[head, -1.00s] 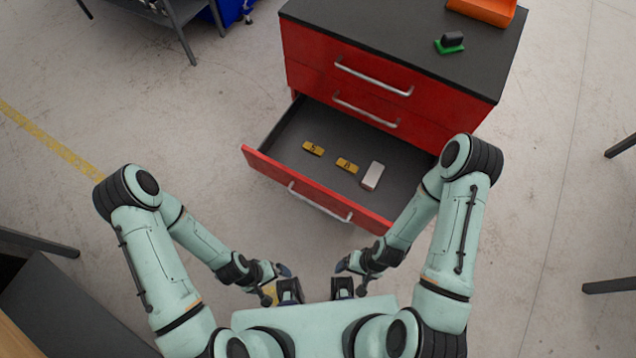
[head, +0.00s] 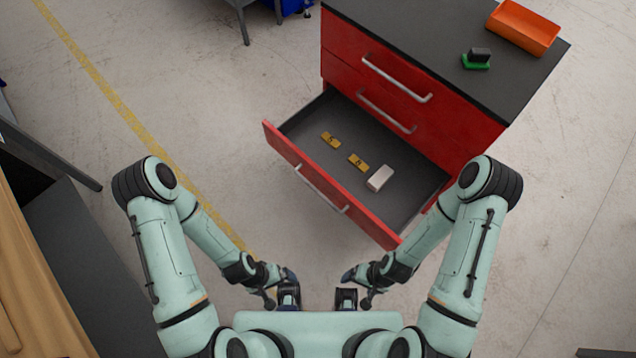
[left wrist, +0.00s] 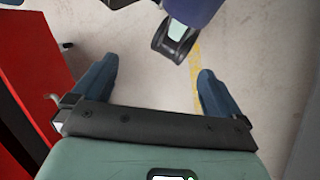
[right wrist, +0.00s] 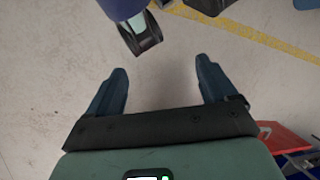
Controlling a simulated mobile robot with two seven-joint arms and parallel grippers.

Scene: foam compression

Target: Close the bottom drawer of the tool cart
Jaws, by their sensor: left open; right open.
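The red tool cart (head: 440,118) with a dark top stands ahead, right of the middle in the head view. Its bottom drawer (head: 290,172) is pulled out, with its red front and silver handle (head: 320,189) facing me. Two yellow pieces (head: 331,139) (head: 357,162) and a pale block (head: 380,178) lie in the drawer. The drawers above are shut. My left gripper (head: 285,292) and right gripper (head: 349,290) are close to my body, apart from the drawer. In the left wrist view the fingers (left wrist: 150,85) are spread and empty. In the right wrist view the fingers (right wrist: 164,82) are also spread and empty.
An orange bin (head: 524,28) and a black-and-green object (head: 477,59) sit on the cart top. A dark table with a wooden part (head: 30,265) is at the left. Bare floor with a yellow line (head: 110,92) lies left of the cart.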

